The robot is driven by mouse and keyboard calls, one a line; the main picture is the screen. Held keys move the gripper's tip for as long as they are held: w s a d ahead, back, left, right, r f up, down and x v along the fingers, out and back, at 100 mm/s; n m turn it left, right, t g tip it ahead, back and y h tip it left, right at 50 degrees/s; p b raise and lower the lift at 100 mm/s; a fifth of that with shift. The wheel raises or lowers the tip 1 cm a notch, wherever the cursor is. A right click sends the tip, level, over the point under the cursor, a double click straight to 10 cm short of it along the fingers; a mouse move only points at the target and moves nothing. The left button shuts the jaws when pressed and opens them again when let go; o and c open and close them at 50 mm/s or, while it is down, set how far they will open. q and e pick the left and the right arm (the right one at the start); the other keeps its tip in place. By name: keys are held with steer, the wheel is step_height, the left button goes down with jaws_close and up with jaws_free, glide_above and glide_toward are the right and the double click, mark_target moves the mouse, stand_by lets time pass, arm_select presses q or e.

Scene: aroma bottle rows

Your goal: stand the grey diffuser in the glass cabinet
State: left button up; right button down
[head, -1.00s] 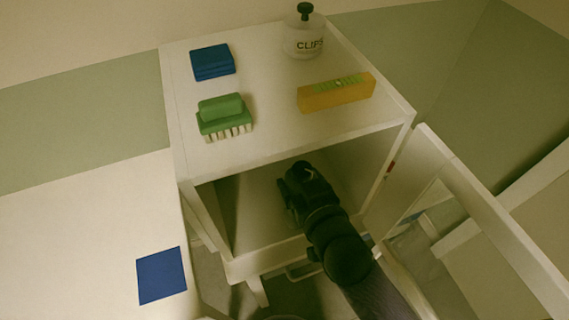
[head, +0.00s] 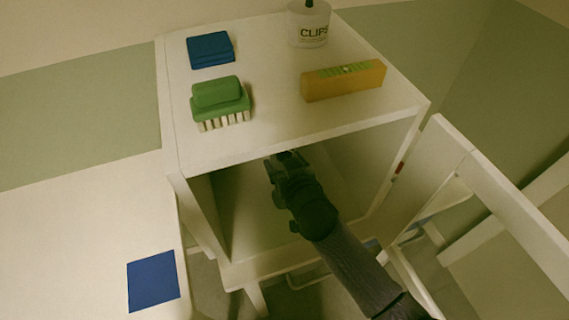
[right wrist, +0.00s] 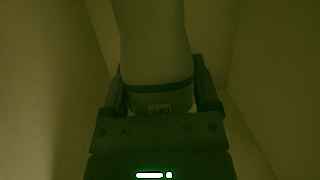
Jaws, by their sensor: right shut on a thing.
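The glass cabinet (head: 290,158) is a white box with its front open, and its glass-paned door (head: 445,195) stands swung out to the right. My right arm reaches in through the opening, and my right gripper (head: 285,160) is inside the cabinet, its tip partly under the top edge. In the right wrist view my right gripper (right wrist: 160,95) is shut on the diffuser (right wrist: 153,45), a pale greyish bottle with a dark band and small label. The diffuser is hidden in the head view. I cannot tell whether its base touches the cabinet floor. My left gripper is not in view.
On the cabinet top are a blue block (head: 211,50), a green brush (head: 220,103), an orange spirit level (head: 343,80) and a clips jar (head: 309,25). A white table (head: 75,225) with a blue square (head: 153,280) is at left. The open door flanks my arm.

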steer(key=shift+f, duration=0.2)
jaws_free()
steer(key=shift+r, duration=0.1)
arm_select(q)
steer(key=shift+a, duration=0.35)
